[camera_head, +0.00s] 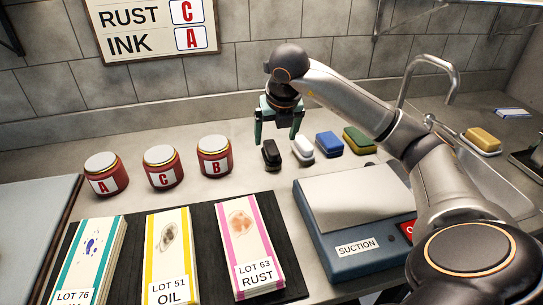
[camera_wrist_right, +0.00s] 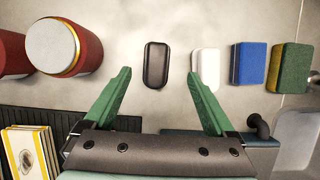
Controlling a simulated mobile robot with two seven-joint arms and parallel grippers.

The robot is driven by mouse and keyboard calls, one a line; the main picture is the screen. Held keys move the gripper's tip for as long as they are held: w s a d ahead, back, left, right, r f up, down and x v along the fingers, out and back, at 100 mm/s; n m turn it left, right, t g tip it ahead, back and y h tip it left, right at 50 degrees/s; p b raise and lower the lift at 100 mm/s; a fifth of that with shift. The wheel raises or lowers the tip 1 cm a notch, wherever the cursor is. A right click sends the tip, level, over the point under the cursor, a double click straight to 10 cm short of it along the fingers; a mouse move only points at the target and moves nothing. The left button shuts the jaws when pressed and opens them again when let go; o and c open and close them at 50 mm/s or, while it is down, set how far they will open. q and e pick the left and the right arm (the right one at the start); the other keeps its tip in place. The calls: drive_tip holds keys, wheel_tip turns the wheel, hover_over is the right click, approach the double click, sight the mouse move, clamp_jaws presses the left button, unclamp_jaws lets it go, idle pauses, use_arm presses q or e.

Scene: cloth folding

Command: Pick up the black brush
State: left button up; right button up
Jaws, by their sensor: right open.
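The black brush (camera_head: 271,154) lies on the counter at the left end of a row of cleaning items. In the right wrist view the black brush (camera_wrist_right: 156,65) shows whole, lying between the lines of the two fingers and beyond their tips. My right gripper (camera_head: 279,136) has green fingers and is open and empty, above and around the brush in the head view. In the right wrist view the gripper (camera_wrist_right: 158,78) is spread wider than the brush, with no contact visible. My left gripper is not in view.
A white brush (camera_head: 302,149), a blue sponge (camera_head: 329,144) and a green-yellow sponge (camera_head: 358,140) stand right of the black brush. Red jars (camera_head: 214,157) stand to the left.

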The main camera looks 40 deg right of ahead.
sight(272, 147)
drive_tip(key=x, duration=0.6)
drive_tip(key=shift+a+f, duration=0.3)
drive_tip(key=shift+c, duration=0.2)
clamp_jaws()
drive_tip(key=shift+r, duration=0.15)
